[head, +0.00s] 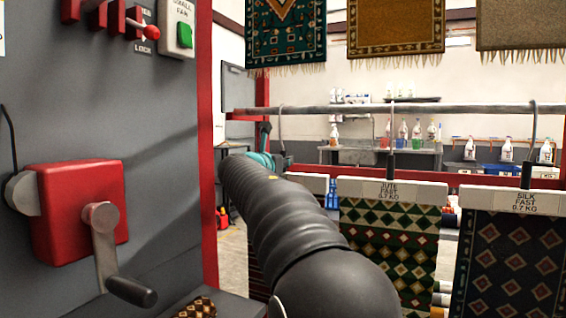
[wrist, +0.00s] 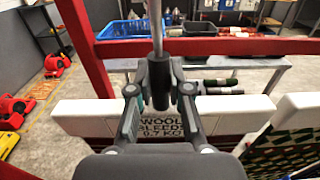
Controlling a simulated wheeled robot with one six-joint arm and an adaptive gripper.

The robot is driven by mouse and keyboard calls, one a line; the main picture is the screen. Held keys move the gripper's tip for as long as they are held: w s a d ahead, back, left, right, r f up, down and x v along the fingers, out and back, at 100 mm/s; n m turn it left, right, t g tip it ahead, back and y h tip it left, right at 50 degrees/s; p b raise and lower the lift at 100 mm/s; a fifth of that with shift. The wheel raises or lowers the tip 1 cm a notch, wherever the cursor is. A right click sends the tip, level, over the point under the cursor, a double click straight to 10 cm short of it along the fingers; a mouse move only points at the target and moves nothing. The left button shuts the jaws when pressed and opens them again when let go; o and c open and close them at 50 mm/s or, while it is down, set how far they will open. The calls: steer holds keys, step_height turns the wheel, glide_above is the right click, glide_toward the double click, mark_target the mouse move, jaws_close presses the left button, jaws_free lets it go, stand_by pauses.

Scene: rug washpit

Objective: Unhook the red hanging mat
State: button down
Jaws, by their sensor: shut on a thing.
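The red hanging mat (head: 256,270) shows in the head view as a dark red strip mostly hidden behind my arm. Its white hanger bar (wrist: 85,118) spans the wrist view, with a label reading WOOL, BLEEDS, 0.7 KG. My gripper (wrist: 160,85) is shut on the dark grip of the hook stem (wrist: 158,40) above that bar. In the head view my gripper (head: 264,160) is small and partly hidden by my arm. The hook (head: 281,125) rises over the metal rail (head: 400,109) and appears still on it.
On the same rail to the right hang a green diamond mat (head: 405,260) labelled JUTE and a dark mat (head: 510,265) labelled SILK. A grey panel (head: 130,150) with a red crank box (head: 75,215) stands close on the left. A red crossbar (wrist: 210,46) runs behind the hanger.

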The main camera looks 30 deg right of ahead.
mark_target(282, 145)
steer(key=shift+r, duration=0.2)
steer(key=shift+r, duration=2.1)
steer(key=shift+s+a, duration=0.1)
steer(key=b+v, duration=0.2)
steer(key=v, duration=1.2)
steer(key=shift+s+a+b, duration=0.25)
steer(key=shift+b, duration=0.15)
stand_by(0.5)
